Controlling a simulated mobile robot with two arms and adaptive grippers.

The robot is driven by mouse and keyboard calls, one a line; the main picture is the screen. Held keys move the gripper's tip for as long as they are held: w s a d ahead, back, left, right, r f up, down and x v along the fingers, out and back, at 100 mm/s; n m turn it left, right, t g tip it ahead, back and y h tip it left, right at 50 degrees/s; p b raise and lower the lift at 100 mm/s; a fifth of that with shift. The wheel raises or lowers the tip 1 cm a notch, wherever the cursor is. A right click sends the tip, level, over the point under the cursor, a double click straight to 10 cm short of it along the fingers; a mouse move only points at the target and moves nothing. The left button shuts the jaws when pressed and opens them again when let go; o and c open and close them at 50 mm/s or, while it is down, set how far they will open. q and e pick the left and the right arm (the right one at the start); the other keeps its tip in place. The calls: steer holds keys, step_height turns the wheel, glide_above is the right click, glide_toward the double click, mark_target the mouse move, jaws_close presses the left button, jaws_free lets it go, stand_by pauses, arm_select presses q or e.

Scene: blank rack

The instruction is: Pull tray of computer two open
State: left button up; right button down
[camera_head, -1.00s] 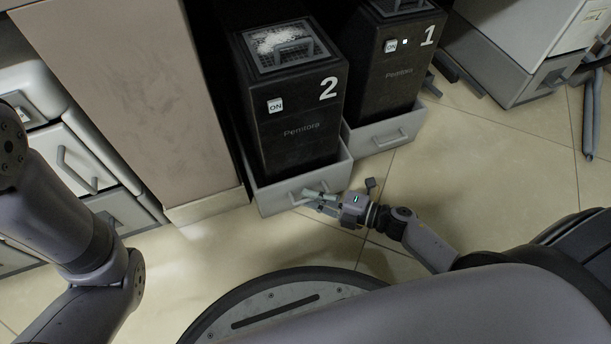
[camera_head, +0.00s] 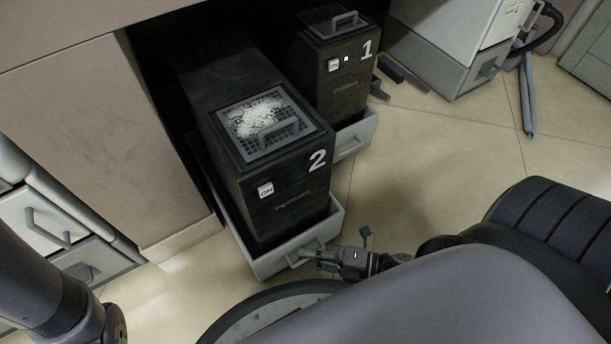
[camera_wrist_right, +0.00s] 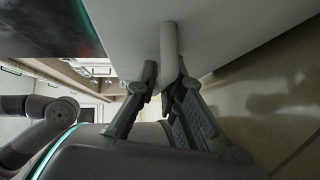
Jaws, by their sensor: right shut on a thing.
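Computer two (camera_head: 290,190) is a black tower with a white "2" and an "ON" switch. It stands in a grey tray (camera_head: 268,264) that juts out from under the desk. My right gripper (camera_head: 312,254) is at the tray's front, shut on the tray handle (camera_head: 303,254). In the right wrist view the gripper (camera_wrist_right: 165,85) has its fingers around the light handle (camera_wrist_right: 168,48) against the tray front (camera_wrist_right: 225,40). My left arm shows at the lower left of the head view, but its gripper is out of the picture.
Computer one (camera_head: 338,80) stands behind in its own tray (camera_head: 357,136). A desk side panel (camera_head: 110,130) and grey drawers (camera_head: 50,225) are on the left. A grey cabinet (camera_head: 450,50) is at the back right. Tiled floor (camera_head: 440,150) lies clear on the right.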

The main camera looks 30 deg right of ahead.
steer(key=shift+d, duration=0.1)
steer(key=c, duration=1.7)
jaws_free()
steer(key=shift+s, duration=0.1)
steer(key=v, duration=1.2)
